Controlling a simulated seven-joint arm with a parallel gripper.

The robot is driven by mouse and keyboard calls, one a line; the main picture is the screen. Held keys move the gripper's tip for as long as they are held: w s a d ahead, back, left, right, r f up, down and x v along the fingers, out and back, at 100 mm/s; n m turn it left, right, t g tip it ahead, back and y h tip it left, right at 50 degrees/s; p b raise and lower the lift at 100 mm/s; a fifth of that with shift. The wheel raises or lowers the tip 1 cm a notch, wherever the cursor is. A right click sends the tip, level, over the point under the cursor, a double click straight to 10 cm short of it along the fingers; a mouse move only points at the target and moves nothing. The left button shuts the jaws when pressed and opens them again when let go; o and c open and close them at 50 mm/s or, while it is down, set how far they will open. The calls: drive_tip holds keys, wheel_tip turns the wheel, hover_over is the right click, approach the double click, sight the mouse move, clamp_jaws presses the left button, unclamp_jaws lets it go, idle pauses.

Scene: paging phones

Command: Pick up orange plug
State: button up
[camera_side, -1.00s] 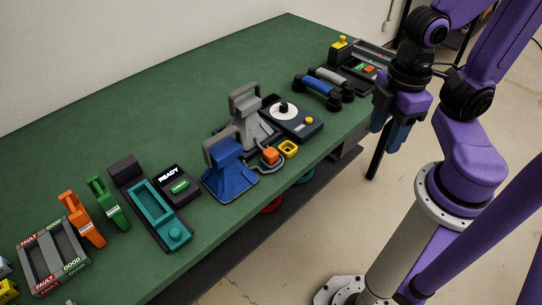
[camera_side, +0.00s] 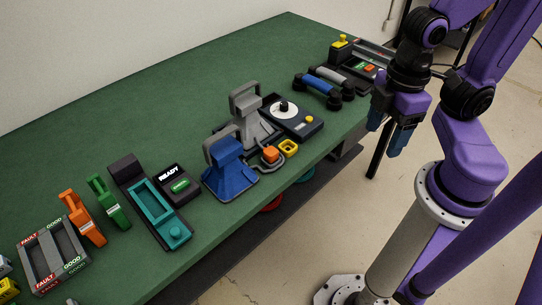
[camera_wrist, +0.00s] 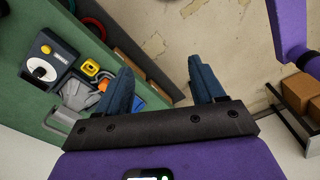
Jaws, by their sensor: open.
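The orange plug (camera_side: 270,154) is a small orange block. It sits in a grey holder at the front edge of the green bench, beside a yellow square socket (camera_side: 289,148) and the blue stand. It also shows in the wrist view (camera_wrist: 102,86), left of my fingers and partly hidden by the left one. My gripper (camera_side: 388,134) is open and empty, pointing down past the bench's front edge, well to the right of the plug in the side view. In the wrist view my gripper (camera_wrist: 160,68) has its two blue fingers apart with floor between them.
A blue stand (camera_side: 228,172) and a grey stand (camera_side: 254,128) crowd the plug, with a dark dial box (camera_side: 292,117) behind. Handsets (camera_side: 320,93) lie near my gripper. An orange handled piece (camera_side: 82,217) and a green one stand at left. The bench's back is clear.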

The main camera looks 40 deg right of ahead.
drive_tip(key=w+a+f+m+t+y, duration=0.2)
drive_tip(key=w+a+f+m+y, duration=0.35)
drive_tip(key=a+f, duration=0.65)
drive_tip(key=m+t+h, duration=0.6)
drive_tip(key=m+t, duration=0.1)
drive_tip(key=t, duration=0.3)
approach(273, 153)
drive_tip(key=x, duration=0.2)
drive_tip(key=shift+w+d+f, duration=0.2)
drive_tip(key=shift+w+f, duration=0.1)
drive_tip(key=shift+x, duration=3.35)
drive_tip(key=shift+a+r, duration=0.1)
drive_tip(key=c, duration=1.1)
